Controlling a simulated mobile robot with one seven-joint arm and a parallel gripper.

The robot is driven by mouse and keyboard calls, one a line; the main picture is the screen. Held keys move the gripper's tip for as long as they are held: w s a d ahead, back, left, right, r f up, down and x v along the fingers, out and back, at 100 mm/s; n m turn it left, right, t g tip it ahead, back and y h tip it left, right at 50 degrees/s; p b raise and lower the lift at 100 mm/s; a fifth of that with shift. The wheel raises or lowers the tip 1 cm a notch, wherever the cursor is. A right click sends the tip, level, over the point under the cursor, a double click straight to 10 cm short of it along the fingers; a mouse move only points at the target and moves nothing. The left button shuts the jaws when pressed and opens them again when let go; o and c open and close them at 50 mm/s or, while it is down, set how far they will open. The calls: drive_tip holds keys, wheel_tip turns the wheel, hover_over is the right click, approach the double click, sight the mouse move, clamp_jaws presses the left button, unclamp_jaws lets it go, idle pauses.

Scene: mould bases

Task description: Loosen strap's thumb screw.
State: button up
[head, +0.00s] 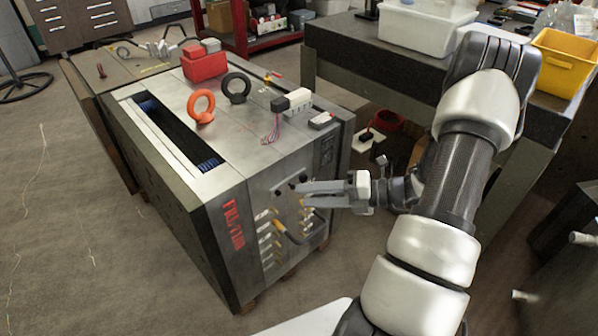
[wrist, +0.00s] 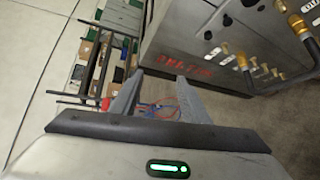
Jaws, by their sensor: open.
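The steel mould base (head: 190,215) stands with its front face toward my gripper. Small dark knobs (head: 279,192) sit near the top of that face, close to my fingertips; I cannot tell which is the thumb screw, and the strap is not clearly made out.
Brass fittings and a hose (head: 288,233) stick out below my gripper. An orange eyebolt (head: 201,106), a black ring (head: 236,88) and a red block (head: 204,63) are on top of the mould base. A dark bench (head: 405,60) stands behind my arm.

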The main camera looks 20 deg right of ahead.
drive_tip(key=s+d+f+m+t+h, duration=0.2)
drive_tip(key=d+f+m+t+h, duration=0.4)
drive_tip(key=d+f+m+t, duration=0.75)
drive_tip(key=m+g+b, duration=0.3)
drive_tip(key=g, duration=0.2)
approach(305, 180)
drive_tip(key=shift+h, duration=0.3)
drive_tip(key=x, duration=0.7)
drive_tip(key=shift+w+a+r, duration=0.2)
drive_tip(key=shift+a, duration=0.15)
clamp_jaws()
